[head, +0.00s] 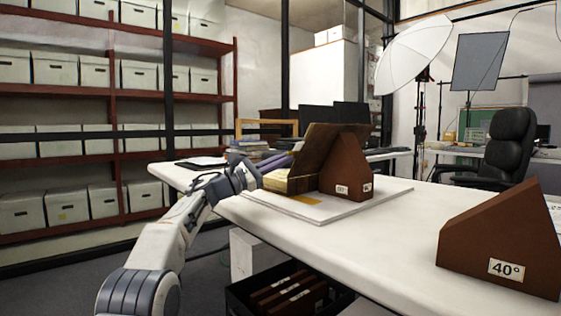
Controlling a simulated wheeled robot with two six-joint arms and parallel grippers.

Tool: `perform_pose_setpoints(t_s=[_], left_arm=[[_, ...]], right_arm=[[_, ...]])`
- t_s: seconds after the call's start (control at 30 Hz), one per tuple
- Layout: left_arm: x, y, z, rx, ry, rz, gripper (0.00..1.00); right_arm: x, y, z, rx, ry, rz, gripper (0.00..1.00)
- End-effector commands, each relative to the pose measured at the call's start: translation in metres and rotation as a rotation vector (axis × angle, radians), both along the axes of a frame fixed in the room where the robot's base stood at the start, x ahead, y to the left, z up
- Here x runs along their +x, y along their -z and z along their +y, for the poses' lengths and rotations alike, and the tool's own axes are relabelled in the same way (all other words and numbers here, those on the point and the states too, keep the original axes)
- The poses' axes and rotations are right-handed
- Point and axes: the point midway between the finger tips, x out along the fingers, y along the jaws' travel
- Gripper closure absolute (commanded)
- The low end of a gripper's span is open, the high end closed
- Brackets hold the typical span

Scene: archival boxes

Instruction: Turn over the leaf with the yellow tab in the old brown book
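The old brown book (318,142) lies open on a white board (340,208) on the table. Its raised brown cover leans against a brown wedge (345,168), and pale page edges (275,182) show low at its left. My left gripper (277,164) is at the left side of the book, its fingers in front of or against the pages; I cannot tell whether they touch or hold a leaf. The finger gap is too small to make out. A small yellow-orange patch (304,199) shows on the board below the book; no yellow tab can be made out on a leaf. My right gripper is out of view.
The white table (400,245) is clear between the board and a large brown wedge marked 40° (510,240) at the right. Stacked books (249,148) stand behind my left gripper. A dark crate (285,290) is below the table. Shelves of boxes stand left.

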Motion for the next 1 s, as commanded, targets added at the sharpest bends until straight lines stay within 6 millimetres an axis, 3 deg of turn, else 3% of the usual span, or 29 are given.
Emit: perform_pose_setpoints(t_s=[0.4,0.5,0.83,1.0], left_arm=[[0.000,0.000,0.001,0.004,-0.002,-0.005,1.00],[0.000,0.000,0.001,0.003,-0.001,-0.004,0.66],[0.000,0.001,0.001,0.003,0.000,-0.004,0.66],[-0.005,0.008,0.013,0.004,-0.003,-0.004,0.66]], right_arm=[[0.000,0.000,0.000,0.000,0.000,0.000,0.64],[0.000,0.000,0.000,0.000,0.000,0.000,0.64],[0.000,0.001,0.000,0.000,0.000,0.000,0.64],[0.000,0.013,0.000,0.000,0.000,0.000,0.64]])
